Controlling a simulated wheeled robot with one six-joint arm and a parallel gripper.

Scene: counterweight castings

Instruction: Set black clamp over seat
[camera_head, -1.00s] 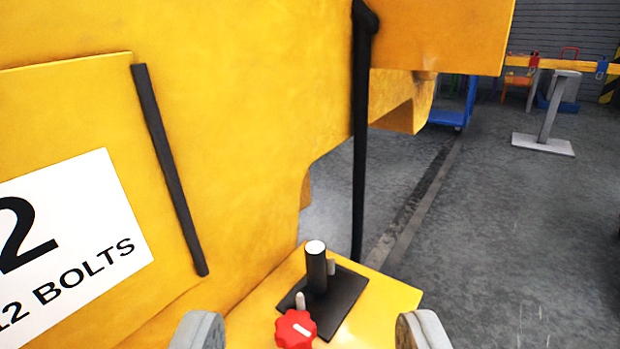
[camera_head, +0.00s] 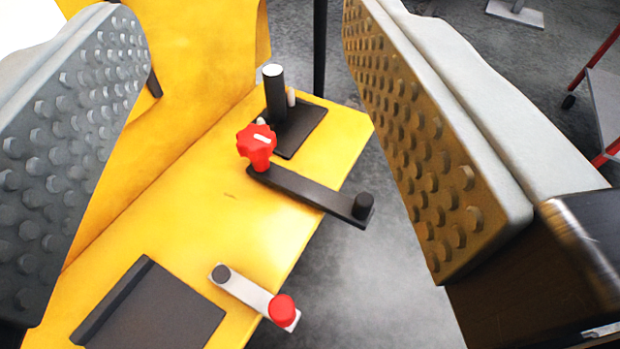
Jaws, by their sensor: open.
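The black clamp (camera_head: 310,192) is a dark flat bar with a lobed red knob (camera_head: 256,145) at its far left end and a short black peg at its near right end. It lies across the yellow ledge (camera_head: 225,235), its right end jutting past the edge. Just behind it is a black plate (camera_head: 305,125) with an upright black post and small pale pins. A dark square pad (camera_head: 165,315) lies at the lower left. I cannot tell which is the seat. My gripper (camera_head: 248,25) is open and empty, its studded fingers wide apart on either side of the clamp in view.
A pale grey clamp (camera_head: 245,289) with a red knob lies near the ledge's front edge, beside the dark pad. A thin black upright rod (camera_head: 320,50) stands behind the plate. A red-framed trolley (camera_head: 600,110) is at the far right. Grey floor lies beyond the ledge.

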